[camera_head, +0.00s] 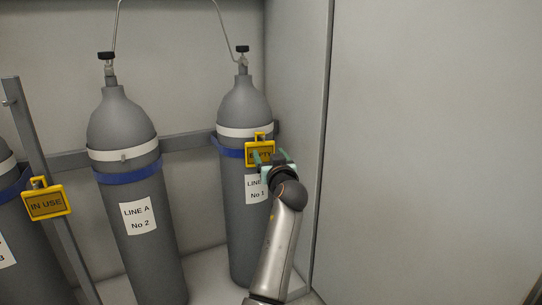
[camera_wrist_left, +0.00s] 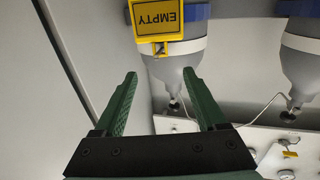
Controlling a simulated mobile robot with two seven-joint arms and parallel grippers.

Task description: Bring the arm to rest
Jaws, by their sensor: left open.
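My left gripper (camera_head: 270,160) is in front of the right gas cylinder, close to the yellow EMPTY sign (camera_head: 258,147). In the left wrist view my left gripper (camera_wrist_left: 160,78) has its two green fingers spread wide, with nothing between them. The yellow EMPTY sign (camera_wrist_left: 157,20) appears upside down there, just beyond the fingertips and apart from them. It hangs on the cylinder at the blue strap. My arm and gripper hide part of the sign and of the LINE label below it. My right gripper is in neither view.
The LINE A No 2 cylinder (camera_head: 125,175) stands left of the right cylinder (camera_head: 245,105). A yellow IN USE sign (camera_head: 46,203) hangs further left, by a grey post (camera_head: 45,165). A rail runs behind the cylinders. A plain pale panel (camera_head: 430,140) fills the right side.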

